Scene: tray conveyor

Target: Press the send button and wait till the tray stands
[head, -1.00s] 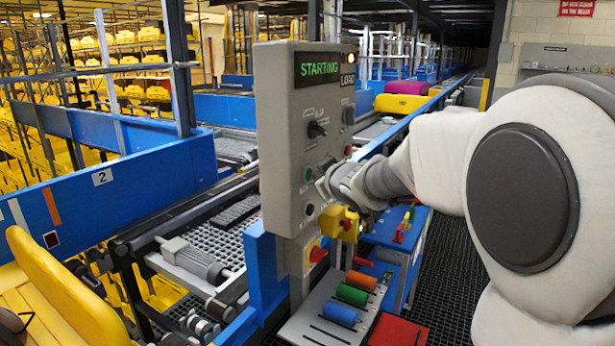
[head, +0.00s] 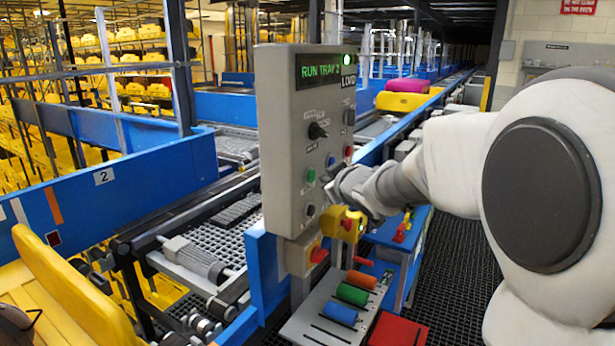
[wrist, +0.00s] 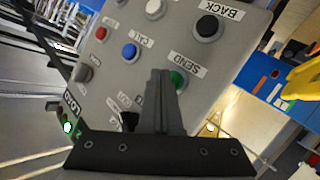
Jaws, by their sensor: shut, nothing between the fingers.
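The grey control panel (head: 283,150) stands in the middle of the head view. Its display (head: 332,69) reads "RUN TRAY 2", and a green lamp (head: 346,59) glows above it. The green send button (head: 311,175) shows on the panel face; in the wrist view the button (wrist: 178,80), labelled SEND, is partly covered by my fingers. My gripper (head: 334,186) is shut and empty, close in front of the panel and just right of the button; its fingertips also show in the wrist view (wrist: 160,73). I cannot tell contact. I cannot tell which tray is meant.
A yellow tray (head: 70,295) lies at the lower left. Magenta and yellow items (head: 404,102) sit on the far line. A yellow box with a red button (head: 347,224) is below my gripper. Coloured rollers (head: 341,313) lie on a plate below the panel.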

